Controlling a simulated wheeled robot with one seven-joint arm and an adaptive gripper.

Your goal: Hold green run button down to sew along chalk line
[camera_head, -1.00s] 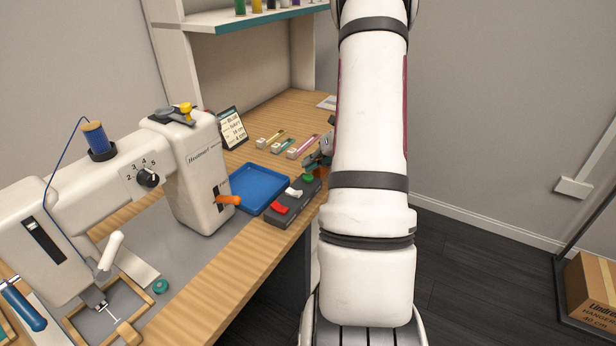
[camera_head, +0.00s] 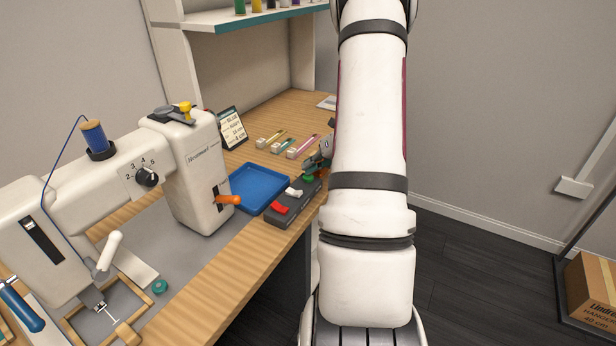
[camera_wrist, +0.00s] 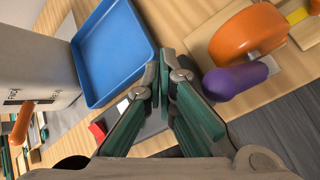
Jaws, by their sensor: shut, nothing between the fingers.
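The white sewing machine (camera_head: 203,160) stands at the left with a blue thread spool on top. The dark control box (camera_head: 285,214) at the table's front edge carries a red, a white and a green button. The green run button (camera_head: 307,180) is at the box's far end. My gripper (camera_head: 309,174) is shut and empty, its tips at or just above that button; whether they press it I cannot tell. In the wrist view my gripper's fingers (camera_wrist: 165,82) hide the green button. A wooden frame (camera_head: 72,325) lies under the needle.
A blue tray (camera_head: 259,188) lies just left of the control box. An orange lever (camera_head: 228,200) sticks out from the machine. In the wrist view an orange round object (camera_wrist: 248,35) and a purple one (camera_wrist: 235,80) stand close right of my fingers.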

